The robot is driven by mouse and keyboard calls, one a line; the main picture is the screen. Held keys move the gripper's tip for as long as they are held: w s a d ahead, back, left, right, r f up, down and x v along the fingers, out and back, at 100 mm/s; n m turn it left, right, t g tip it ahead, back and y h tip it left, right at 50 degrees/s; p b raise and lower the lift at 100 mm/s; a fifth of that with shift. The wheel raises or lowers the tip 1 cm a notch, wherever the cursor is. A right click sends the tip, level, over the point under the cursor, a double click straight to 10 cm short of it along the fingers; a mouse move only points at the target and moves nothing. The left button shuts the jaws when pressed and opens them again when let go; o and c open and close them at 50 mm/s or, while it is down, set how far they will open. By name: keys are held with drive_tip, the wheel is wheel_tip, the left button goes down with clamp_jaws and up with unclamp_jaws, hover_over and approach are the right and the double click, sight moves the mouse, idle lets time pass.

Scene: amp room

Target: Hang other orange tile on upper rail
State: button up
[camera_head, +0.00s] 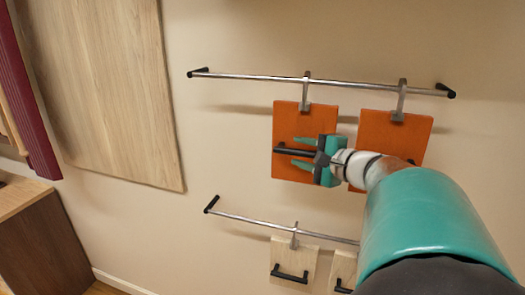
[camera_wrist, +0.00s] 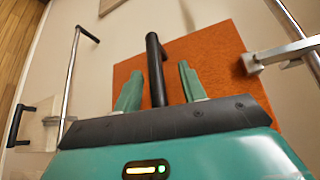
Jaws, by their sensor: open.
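Two orange tiles hang by metal hooks from the upper rail (camera_head: 350,84) in the head view. The left orange tile (camera_head: 290,122) has a black bar handle (camera_head: 292,151). The right orange tile (camera_head: 400,130) is partly hidden behind my arm. My gripper (camera_head: 304,153) is open at the left tile, its green fingers on either side of the black handle. The wrist view shows the handle (camera_wrist: 155,70) between the two spread fingers, with the orange tile (camera_wrist: 215,60) behind. I cannot tell whether the fingers touch the handle.
A lower rail (camera_head: 255,221) carries two pale wooden tiles with black handles, the left one (camera_head: 290,262) fuller in view. A large wood panel (camera_head: 105,90) is on the wall at left. A wooden cabinet (camera_head: 40,240) stands at lower left. Bare wall lies left of the orange tiles.

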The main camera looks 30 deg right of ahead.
drive_tip(key=s+d+r, duration=0.1)
drive_tip(key=s+r, duration=0.1)
drive_tip(key=s, duration=1.1)
drive_tip(key=shift+d, duration=0.25)
